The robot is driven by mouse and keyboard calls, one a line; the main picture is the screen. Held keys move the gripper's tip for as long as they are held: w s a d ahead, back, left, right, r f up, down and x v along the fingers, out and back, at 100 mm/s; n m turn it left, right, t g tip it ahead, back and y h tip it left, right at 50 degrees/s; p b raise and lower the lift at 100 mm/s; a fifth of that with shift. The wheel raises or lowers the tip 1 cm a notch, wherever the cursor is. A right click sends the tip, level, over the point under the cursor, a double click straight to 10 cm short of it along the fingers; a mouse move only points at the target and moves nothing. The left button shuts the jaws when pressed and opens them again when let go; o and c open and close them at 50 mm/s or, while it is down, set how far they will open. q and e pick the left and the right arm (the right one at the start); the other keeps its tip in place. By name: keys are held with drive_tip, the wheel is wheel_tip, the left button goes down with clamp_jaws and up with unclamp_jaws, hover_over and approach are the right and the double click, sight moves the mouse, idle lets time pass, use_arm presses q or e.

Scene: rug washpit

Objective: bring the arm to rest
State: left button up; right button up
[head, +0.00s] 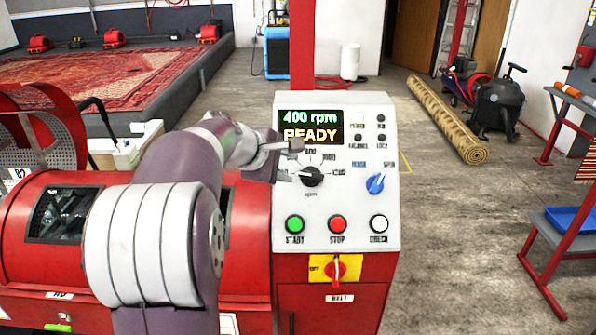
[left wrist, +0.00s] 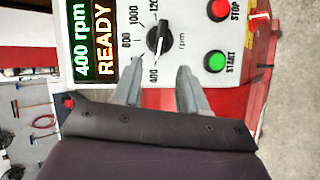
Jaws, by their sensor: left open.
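My left arm reaches in from the left over the red machine, and its left gripper (head: 292,162) is in front of the white control panel (head: 348,225). The gripper is open and empty, with its two fingers apart. In the left wrist view the left gripper (left wrist: 159,74) points at the black rpm knob (left wrist: 160,38), and the fingertips stand to either side below it, seemingly apart from it. In the head view the rpm knob (head: 313,177) is just right of the fingertips. The display (head: 310,126) reads 400 rpm READY. My right gripper is out of view.
The panel also carries a green button (head: 295,223), a red button (head: 338,223), a white button (head: 379,223), a blue knob (head: 375,183) and a red switch (head: 335,269). A rolled rug (head: 446,120) lies behind on the right.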

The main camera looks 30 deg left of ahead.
use_arm(q)
drive_tip(key=shift+v, duration=1.8)
drive_tip(key=s+d+f+m+g+y+p, duration=0.15)
drive_tip(key=s+f+m+g, duration=0.35)
drive_tip(key=f, duration=0.5)
drive_tip(key=s+d+f+m+g+p, duration=0.2)
drive_tip(key=s+d+f+m+p, duration=0.1)
drive_tip(key=d+m, duration=0.4)
drive_tip(key=s+d+f+m+g+p, duration=0.1)
drive_tip(key=s+d+f+m+p, duration=0.2)
drive_tip(key=s+d+f+m, duration=0.2)
drive_tip(key=s+d+m, duration=0.3)
drive_tip(key=d, duration=0.2)
drive_tip(key=shift+g+h, duration=0.35)
drive_tip(key=shift+g, duration=0.05)
drive_tip(key=shift+s, duration=0.15)
